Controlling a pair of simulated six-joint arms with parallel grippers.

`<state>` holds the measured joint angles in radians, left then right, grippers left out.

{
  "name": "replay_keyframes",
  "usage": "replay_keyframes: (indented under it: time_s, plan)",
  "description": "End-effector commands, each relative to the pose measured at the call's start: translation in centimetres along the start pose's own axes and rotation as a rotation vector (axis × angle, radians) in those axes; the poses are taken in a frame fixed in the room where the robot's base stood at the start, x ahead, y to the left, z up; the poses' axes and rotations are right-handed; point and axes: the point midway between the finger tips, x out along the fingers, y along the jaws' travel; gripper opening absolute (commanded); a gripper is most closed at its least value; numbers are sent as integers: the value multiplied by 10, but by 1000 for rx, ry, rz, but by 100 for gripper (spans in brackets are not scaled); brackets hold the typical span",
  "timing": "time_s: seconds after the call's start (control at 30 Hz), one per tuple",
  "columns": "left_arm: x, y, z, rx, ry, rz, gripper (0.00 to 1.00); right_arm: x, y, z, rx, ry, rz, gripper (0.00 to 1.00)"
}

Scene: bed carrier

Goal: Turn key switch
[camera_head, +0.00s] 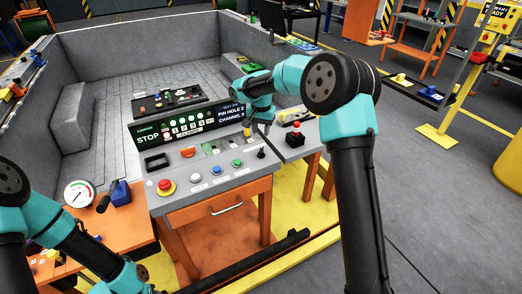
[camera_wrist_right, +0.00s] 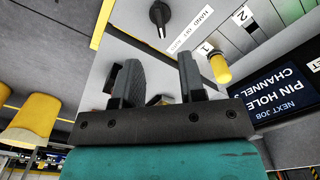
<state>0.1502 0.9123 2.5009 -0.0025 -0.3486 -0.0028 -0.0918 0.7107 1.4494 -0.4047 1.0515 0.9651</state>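My right gripper (camera_head: 264,122) hangs over the right end of the grey control console (camera_head: 215,180). In the right wrist view its two dark fingers (camera_wrist_right: 158,65) are spread apart with nothing between them. A black upright switch (camera_head: 261,152) stands on the console's right part, below and apart from the fingers. It also shows at the top of the right wrist view (camera_wrist_right: 158,14), beside a label reading HAND OFF AUTO. I cannot tell for sure whether it is the key switch. The left arm's lower links show at bottom left; its fingers are not visible.
A yellow handle (camera_wrist_right: 218,68) stands by a numbered slot panel, close to the right fingers. The console carries a red button (camera_head: 166,186), a white button (camera_head: 196,179), a blue button (camera_head: 216,169) and a green button (camera_head: 237,163). A red-topped beacon (camera_head: 296,127) stands right.

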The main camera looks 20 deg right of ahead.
Motion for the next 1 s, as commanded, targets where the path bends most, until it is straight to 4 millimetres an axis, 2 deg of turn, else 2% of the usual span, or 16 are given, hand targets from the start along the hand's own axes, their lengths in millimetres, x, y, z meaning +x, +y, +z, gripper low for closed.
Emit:
replay_keyframes:
  time_s: [0.1,0.5,0.7,1.0]
  plan:
    - [0,0,0,0,0,0,39,22,0,1,0,-4,3,37]
    - [0,0,0,0,0,0,39,87,0,1,0,-3,2,37]
    - [0,0,0,0,0,0,39,103,0,0,0,-1,1,37]
    - [0,0,0,0,0,0,39,104,0,0,0,-1,0,37]
